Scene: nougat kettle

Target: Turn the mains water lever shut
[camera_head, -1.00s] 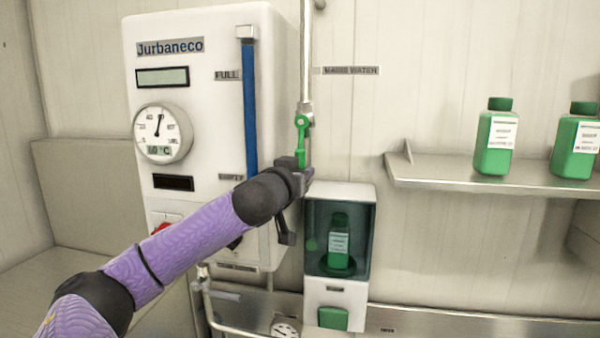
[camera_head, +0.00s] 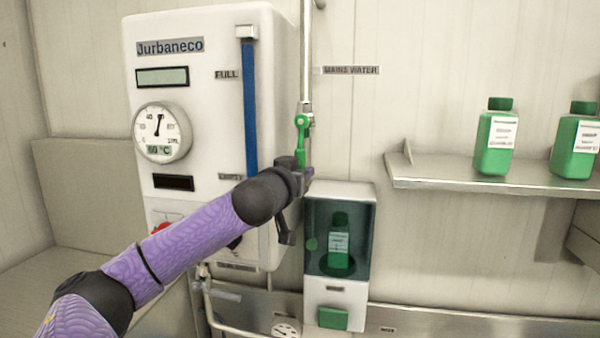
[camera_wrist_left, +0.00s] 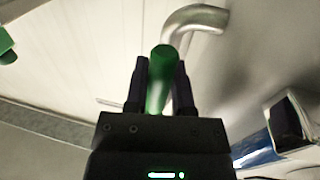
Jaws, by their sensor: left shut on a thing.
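The green mains water lever (camera_head: 302,137) hangs straight down from its valve on the vertical pipe (camera_head: 306,50), beside the "MAINS WATER" label (camera_head: 351,70). My left gripper (camera_head: 302,170) is at the lever's lower end, shut on it. In the left wrist view the green lever (camera_wrist_left: 161,75) stands between the two dark fingers of the gripper (camera_wrist_left: 160,85). The lever's lowest part is hidden by the gripper in the head view. My right gripper is in neither view.
The white Jurbaneco boiler (camera_head: 205,110) stands close to the left, with a dial (camera_head: 162,132) and blue level tube (camera_head: 250,110). A dispenser (camera_head: 338,190) holding a green bottle is just below right. A shelf (camera_head: 480,186) with green bottles is further right.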

